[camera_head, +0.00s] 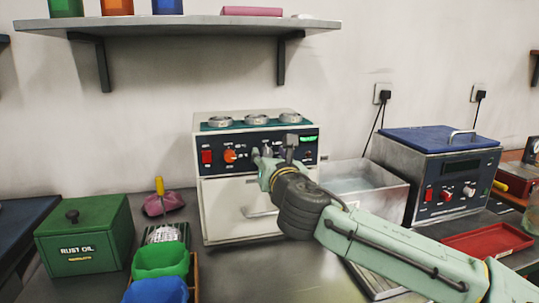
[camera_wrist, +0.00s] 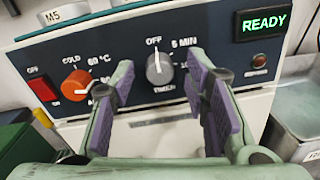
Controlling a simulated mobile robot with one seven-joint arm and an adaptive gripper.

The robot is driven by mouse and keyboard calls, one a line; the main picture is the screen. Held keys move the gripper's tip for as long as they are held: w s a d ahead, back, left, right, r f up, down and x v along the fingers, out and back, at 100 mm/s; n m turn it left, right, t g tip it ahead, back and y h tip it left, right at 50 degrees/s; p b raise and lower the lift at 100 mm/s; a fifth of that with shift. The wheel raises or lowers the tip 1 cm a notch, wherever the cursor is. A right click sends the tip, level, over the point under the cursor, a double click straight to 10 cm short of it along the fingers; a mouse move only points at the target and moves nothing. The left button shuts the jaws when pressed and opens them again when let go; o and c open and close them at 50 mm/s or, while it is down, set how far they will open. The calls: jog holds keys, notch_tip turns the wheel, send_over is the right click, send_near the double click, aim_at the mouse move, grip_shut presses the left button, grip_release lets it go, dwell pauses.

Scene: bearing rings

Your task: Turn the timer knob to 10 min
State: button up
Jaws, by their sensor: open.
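The timer knob (camera_wrist: 160,70) is a grey dial on the dark front panel (camera_wrist: 215,48) of a white machine (camera_head: 240,215). Its white pointer mark points up to OFF, with 5 MIN printed to the upper right. The 10 label is partly hidden behind my right finger. My gripper (camera_wrist: 159,76) is open, with one purple-padded finger on each side of the knob. The knob sits between the fingertips with gaps on both sides. In the head view my gripper (camera_head: 274,152) is in front of the panel and hides most of the timer knob.
An orange temperature knob (camera_wrist: 76,85) and a red switch (camera_wrist: 43,90) are left of the timer. A green READY display (camera_wrist: 264,23) is at the upper right. Several rings lie on the machine's top, including one (camera_head: 220,121). A metal basin (camera_head: 362,187) stands close on the right.

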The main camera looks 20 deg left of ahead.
jog(key=shift+w, duration=0.1)
jog(key=shift+c, duration=0.3)
grip_shut()
